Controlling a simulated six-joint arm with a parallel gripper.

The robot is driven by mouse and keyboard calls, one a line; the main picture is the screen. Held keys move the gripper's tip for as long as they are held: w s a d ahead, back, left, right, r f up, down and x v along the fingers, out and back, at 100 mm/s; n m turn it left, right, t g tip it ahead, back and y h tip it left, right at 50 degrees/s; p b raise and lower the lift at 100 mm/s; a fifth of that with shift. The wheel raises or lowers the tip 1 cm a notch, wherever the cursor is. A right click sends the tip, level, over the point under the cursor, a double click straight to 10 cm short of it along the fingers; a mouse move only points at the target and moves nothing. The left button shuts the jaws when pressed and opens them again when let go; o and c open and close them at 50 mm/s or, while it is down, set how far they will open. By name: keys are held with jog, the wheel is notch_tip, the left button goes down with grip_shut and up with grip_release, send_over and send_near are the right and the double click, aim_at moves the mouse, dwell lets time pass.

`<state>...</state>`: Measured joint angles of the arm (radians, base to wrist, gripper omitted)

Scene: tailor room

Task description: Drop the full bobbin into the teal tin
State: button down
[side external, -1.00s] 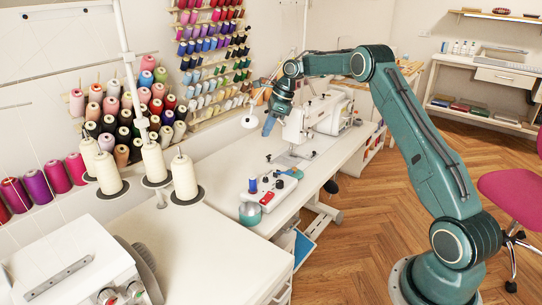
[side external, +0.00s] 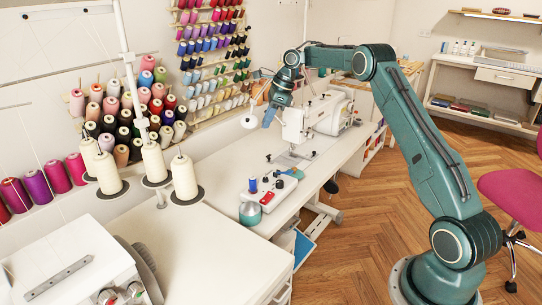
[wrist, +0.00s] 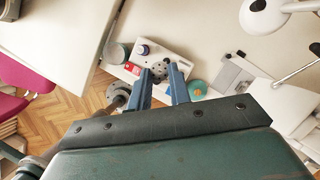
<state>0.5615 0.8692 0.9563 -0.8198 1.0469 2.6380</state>
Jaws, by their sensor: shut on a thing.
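The teal tin (side external: 250,213) stands on the white table by the near left corner of the white tray, with its open top facing up. In the wrist view my two blue fingers (wrist: 161,76) are closed around a small grey perforated disc (wrist: 160,69), which looks like the bobbin. The fingers hide its sides, and I cannot see how much thread it carries. In the side view the bobbin is too small to make out.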

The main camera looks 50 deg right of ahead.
jog(key=shift+a, duration=0.15)
dwell(0.4)
jog(key=shift+a+f, duration=0.4)
jog(key=s+a+f, duration=0.3)
jog(key=a+f, duration=0.3)
jog(key=f, duration=0.1)
jog(key=s+a+f, duration=0.2)
jog(key=a+f, duration=0.4)
jog(key=shift+s+a+f, duration=0.25)
jog(key=shift+s+f, duration=0.15)
jog(key=shift+f, duration=0.15)
jog(key=shift+f, duration=2.85)
